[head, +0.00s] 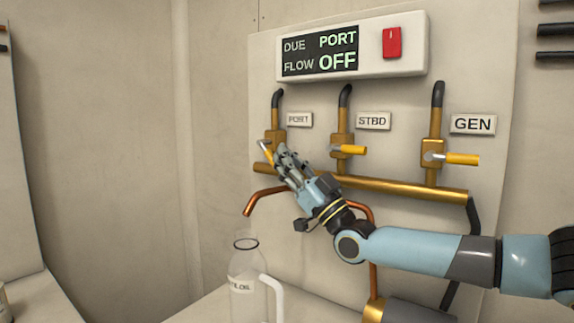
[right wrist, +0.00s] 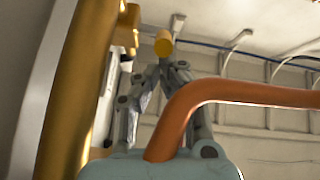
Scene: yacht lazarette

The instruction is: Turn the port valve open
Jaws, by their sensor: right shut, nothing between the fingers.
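The port valve (head: 275,136) is the leftmost of the brass valves, beside its PORT label (head: 299,119). Its yellow handle (head: 266,153) slopes steeply down to the right, partly hidden by my fingers. My right gripper (head: 281,152) is shut and empty, with its fingertips close beside the handle. In the right wrist view the round end of a yellow handle (right wrist: 163,43) shows just beyond the fingertips (right wrist: 172,66); I cannot tell whether they touch. The display (head: 320,52) reads DUE PORT, FLOW OFF. My left gripper is out of view.
The STBD handle (head: 351,150) and GEN handle (head: 462,159) point right. A brass manifold pipe (head: 400,189) runs below them. A copper spout (head: 262,194) hangs above a clear bottle (head: 245,285). A red switch (head: 392,42) sits beside the display. Bare wall lies left.

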